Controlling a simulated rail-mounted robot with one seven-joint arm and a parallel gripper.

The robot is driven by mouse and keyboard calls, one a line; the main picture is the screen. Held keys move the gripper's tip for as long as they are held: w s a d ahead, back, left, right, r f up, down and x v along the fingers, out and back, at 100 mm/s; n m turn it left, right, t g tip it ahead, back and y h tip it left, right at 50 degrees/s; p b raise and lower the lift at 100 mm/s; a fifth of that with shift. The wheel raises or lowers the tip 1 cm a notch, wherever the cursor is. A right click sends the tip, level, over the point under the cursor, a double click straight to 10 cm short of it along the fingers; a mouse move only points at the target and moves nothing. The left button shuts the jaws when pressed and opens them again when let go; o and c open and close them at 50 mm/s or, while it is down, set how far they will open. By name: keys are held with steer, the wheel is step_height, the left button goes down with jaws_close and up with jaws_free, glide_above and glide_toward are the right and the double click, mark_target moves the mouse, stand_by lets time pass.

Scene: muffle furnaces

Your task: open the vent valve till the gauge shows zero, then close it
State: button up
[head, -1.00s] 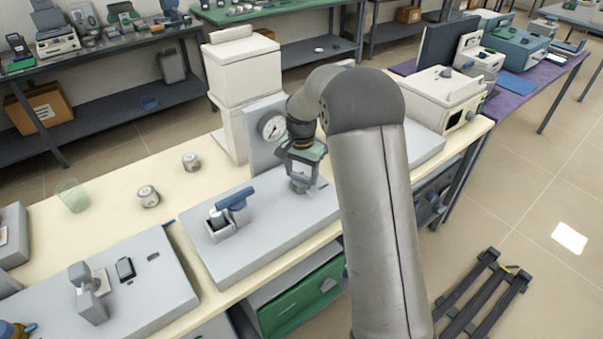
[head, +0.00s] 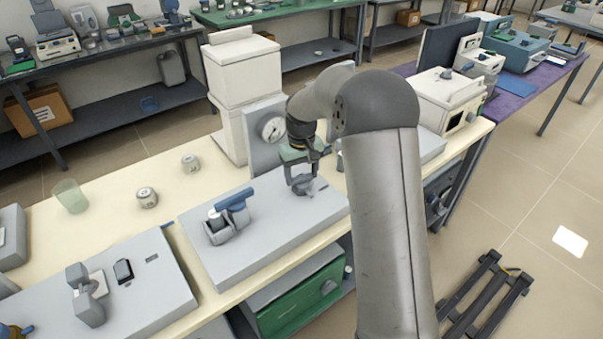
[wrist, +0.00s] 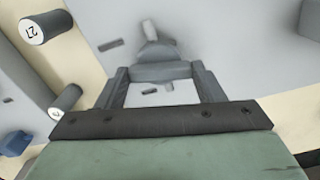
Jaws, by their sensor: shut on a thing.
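My gripper (head: 302,188) is low over the right part of a grey panel (head: 265,235). In the wrist view its two fingers (wrist: 160,88) are shut on a grey handle (wrist: 160,71), which I take for the vent valve. A tapered grey part (wrist: 152,42) shows beyond the handle. In the head view the fingers and wrist hide most of the valve. The round gauge (head: 271,129) with a white face is on an upright grey plate behind my gripper. Its needle is too small to read.
A blue-handled clamp-like device (head: 232,212) stands left of my gripper on the same panel. Small labelled jars (head: 147,197) and a greenish glass (head: 70,196) stand on the bench's left. A white furnace (head: 245,85) rises behind. In the wrist view a cylinder marked 27 (wrist: 45,27) is close by.

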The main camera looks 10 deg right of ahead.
mark_target(301, 177)
steer(key=shift+n, duration=1.2)
steer(key=o, duration=1)
steer(key=shift+r, duration=0.1)
step_height(301, 177, up, 17)
steer(key=shift+r, duration=0.1)
